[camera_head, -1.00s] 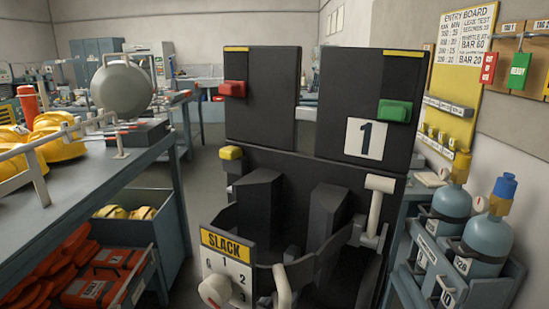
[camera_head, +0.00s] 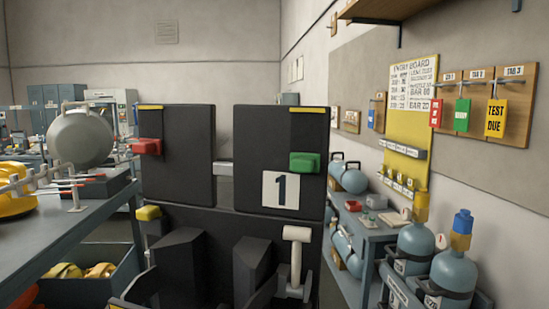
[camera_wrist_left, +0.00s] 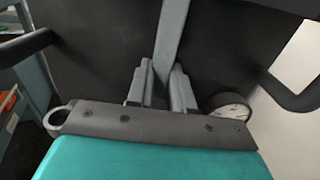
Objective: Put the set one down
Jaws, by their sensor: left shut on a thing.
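Set one (camera_head: 183,235) is the large black piece with the white "1" plate (camera_head: 281,190), upright and close in front in the head view. It has a red tab (camera_head: 147,147), a green tab (camera_head: 304,163) and a pale T-shaped lever (camera_head: 296,255). Its lower end is cut off, so what bears it is hidden. In the left wrist view my left gripper (camera_wrist_left: 163,85) is shut on a grey-blue bar (camera_wrist_left: 173,30) before a dark surface, which looks like part of set one. A round gauge (camera_wrist_left: 228,108) shows beside it. My right gripper is in neither view.
A workbench (camera_head: 100,215) with a large grey vessel (camera_head: 80,138) runs along the left, with a bin (camera_head: 105,288) below. Blue-grey cylinders (camera_head: 455,265) stand in a rack at the right. Behind them are a side table (camera_head: 375,235) and a yellow entry board (camera_head: 405,135).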

